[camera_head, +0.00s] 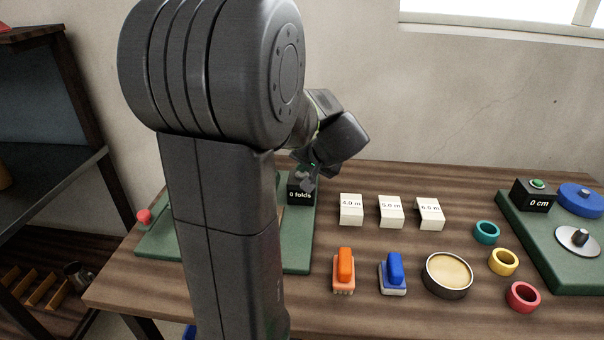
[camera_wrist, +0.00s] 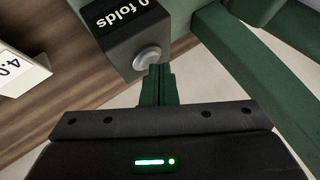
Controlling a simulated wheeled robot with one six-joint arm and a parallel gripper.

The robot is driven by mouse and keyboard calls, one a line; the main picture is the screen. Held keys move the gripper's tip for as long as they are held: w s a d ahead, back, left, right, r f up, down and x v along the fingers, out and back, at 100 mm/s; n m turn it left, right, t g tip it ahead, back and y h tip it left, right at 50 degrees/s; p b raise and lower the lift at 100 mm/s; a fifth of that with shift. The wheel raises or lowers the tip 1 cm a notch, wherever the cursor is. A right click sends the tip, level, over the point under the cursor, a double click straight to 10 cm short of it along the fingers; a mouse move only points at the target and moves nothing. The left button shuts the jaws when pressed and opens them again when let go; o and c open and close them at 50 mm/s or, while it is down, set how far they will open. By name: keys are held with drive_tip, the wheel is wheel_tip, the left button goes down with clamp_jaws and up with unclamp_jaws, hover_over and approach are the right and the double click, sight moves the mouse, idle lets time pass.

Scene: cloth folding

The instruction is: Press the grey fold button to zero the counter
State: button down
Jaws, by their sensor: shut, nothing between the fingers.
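The black counter box (camera_head: 302,194) stands on the green board left of the middle and reads "0 folds". It also shows in the wrist view (camera_wrist: 135,38), with the round grey fold button (camera_wrist: 148,58) on its face. My gripper (camera_wrist: 159,72) is shut and empty, its fingertips right by the lower edge of the button. I cannot tell whether they touch it. In the head view my gripper is over the top of the box, and the button is hard to make out there.
Three white labelled blocks (camera_head: 391,211) stand right of the box. An orange-handled brush (camera_head: 344,270), a blue-handled one (camera_head: 393,273), a round tin (camera_head: 447,275) and coloured rings (camera_head: 503,262) lie nearer. A second green board (camera_head: 540,240) with a "0 cm" box is at the right.

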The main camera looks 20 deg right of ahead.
idle(0.5)
drive_tip(key=shift+r+p, duration=0.45)
drive_tip(key=shift+r, duration=0.3)
wheel_tip(320, 180, up, 5)
drive_tip(key=p, duration=0.3)
idle(0.8)
